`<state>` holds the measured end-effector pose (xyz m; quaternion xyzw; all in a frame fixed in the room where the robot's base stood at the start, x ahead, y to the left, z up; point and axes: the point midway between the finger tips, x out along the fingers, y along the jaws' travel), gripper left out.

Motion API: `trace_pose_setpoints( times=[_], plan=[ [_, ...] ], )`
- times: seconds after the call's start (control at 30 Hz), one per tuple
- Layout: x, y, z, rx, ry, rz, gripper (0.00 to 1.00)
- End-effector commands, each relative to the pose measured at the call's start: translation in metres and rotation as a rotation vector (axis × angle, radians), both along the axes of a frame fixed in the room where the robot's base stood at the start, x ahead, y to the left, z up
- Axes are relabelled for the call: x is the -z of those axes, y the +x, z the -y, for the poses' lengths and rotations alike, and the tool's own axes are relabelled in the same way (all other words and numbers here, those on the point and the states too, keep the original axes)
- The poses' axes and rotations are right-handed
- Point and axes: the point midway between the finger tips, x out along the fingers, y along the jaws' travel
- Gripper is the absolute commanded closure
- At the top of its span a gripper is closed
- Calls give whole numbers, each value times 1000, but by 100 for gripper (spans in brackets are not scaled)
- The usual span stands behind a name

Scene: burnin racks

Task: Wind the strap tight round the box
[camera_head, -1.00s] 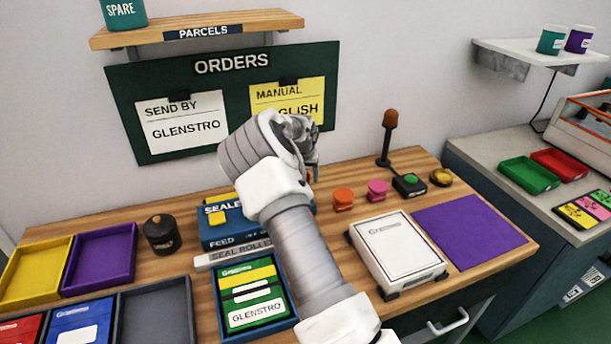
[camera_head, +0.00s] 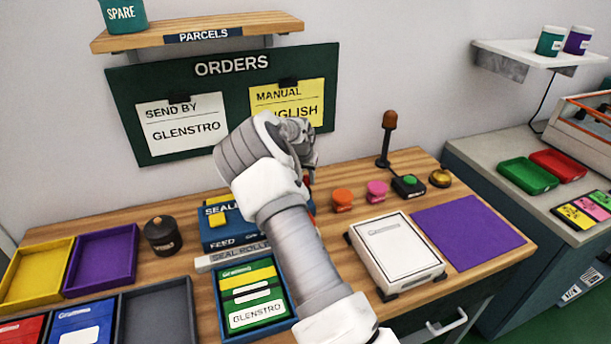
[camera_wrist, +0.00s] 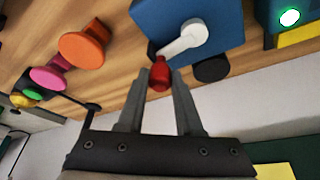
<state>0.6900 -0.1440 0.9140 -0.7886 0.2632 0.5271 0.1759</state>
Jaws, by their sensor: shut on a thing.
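A blue machine (camera_head: 222,232) with a yellow part and partly hidden lettering stands at the back of the bench. In the wrist view its blue side (camera_wrist: 225,20) carries a pale crank (camera_wrist: 182,42) with a red knob (camera_wrist: 159,78). My gripper (camera_wrist: 160,82) is shut on that red knob. In the head view my arm hides the crank and most of the gripper. A green box (camera_head: 252,290) with yellow and black bands and a GLENSTRO label lies in a blue tray in front of the machine. I cannot tell how tight any strap is.
A grey seal roller bar (camera_head: 232,256) lies between machine and tray. Orange (camera_head: 342,201) and pink (camera_head: 377,191) buttons stand right of my gripper. A white box (camera_head: 395,250) and purple mat (camera_head: 468,232) lie further right. A dark pot (camera_head: 162,235) stands left.

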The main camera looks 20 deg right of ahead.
Motion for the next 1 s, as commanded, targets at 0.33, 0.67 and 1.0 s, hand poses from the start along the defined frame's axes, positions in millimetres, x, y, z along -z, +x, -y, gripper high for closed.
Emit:
trace_pose_setpoints(
  times=[0.33, 0.67, 1.0],
  plan=[
    [0, 0, 0, 5, -1, 1, 59],
    [0, 0, 0, 5, -1, 1, 37],
    [-26, -7, -7, 4, 0, 4, 37]
  ],
)
